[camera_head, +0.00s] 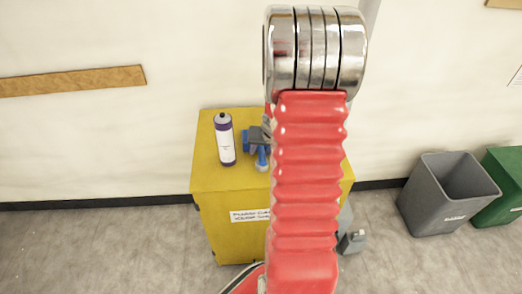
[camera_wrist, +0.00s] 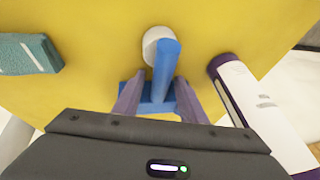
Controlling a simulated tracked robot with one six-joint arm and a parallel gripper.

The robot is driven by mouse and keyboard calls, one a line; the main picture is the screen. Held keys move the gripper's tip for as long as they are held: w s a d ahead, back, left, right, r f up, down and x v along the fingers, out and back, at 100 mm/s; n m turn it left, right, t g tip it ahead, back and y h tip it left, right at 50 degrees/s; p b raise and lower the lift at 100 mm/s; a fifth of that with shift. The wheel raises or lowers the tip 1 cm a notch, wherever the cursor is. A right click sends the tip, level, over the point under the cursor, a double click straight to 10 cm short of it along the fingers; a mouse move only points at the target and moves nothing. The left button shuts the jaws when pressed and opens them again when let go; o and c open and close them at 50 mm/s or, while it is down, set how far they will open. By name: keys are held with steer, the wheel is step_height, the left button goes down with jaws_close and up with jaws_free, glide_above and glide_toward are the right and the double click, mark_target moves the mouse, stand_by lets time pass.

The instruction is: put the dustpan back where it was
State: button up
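A blue T-shaped tool with a whitish round end lies on top of the yellow cabinet (camera_head: 228,180); the blue tool (camera_head: 262,158) also shows in the wrist view (camera_wrist: 166,62). My gripper (camera_wrist: 160,88) is low over the cabinet top, with one finger on each side of the tool's blue stem. I cannot tell whether the fingers touch it. A small grey object (camera_head: 353,241) is on the floor at the cabinet's right side, partly hidden by my red arm. It may be the dustpan, but I cannot tell; no other dustpan is clear.
A purple and white bottle (camera_head: 225,140) stands left of my gripper; in the wrist view the bottle (camera_wrist: 262,110) is close at right. A teal block (camera_wrist: 27,54) lies at left there. Grey (camera_head: 446,195) and green (camera_head: 503,180) bins stand at right. Left floor is clear.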

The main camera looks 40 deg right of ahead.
steer(key=shift+r, duration=0.1)
steer(key=v, duration=1.2)
steer(key=shift+w, duration=0.1)
stand_by(0.6)
steer(key=w+a+r+n, duration=0.1)
steer(key=a+r, duration=0.2)
steer(key=a, duration=0.3)
steer(key=w+a+r+n, duration=0.1)
steer(key=a+r+n, duration=0.15)
steer(key=a, duration=0.25)
steer(key=s+a+r+n, duration=0.2)
steer(key=s+a+r, duration=0.2)
steer(key=a, duration=0.7)
steer(key=s+a+r+n+y, duration=0.1)
steer(key=s+a+r+n, duration=0.2)
steer(key=s+a, duration=0.4)
steer(key=a, duration=0.4)
steer(key=shift+s+r+t+y, duration=0.3)
steer(key=shift+s+r, duration=0.05)
steer(key=shift+o, duration=0.3)
steer(key=shift+c, duration=0.3)
